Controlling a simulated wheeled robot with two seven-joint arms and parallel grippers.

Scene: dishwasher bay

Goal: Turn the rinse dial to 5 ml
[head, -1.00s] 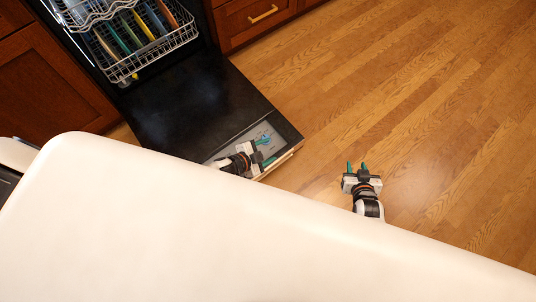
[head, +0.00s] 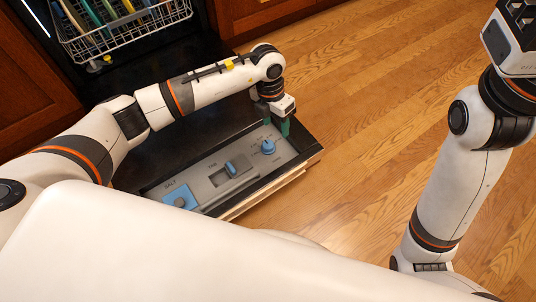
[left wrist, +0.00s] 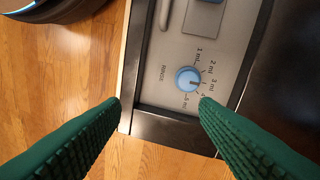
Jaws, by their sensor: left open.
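The rinse dial (head: 267,146) is a small round blue knob at the right end of a grey panel (head: 213,165) on the open dishwasher door. It also shows in the left wrist view (left wrist: 188,79), with ml marks from 1 to 5 around its edge. Its small dark pointer mark faces the side of the 3 and 4 marks; the exact setting is hard to read. My left gripper (head: 276,128) is open and empty, its green fingers pointing down close above the dial. In the left wrist view the fingers (left wrist: 160,98) stand apart, and the dial shows beyond their tips, nearer the right one.
The panel also carries a blue salt cap (head: 180,198) and a slot with a blue latch (head: 230,168). A wire rack (head: 110,42) with plates is at the upper left. My right arm rises at the right over clear wooden floor (head: 365,110).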

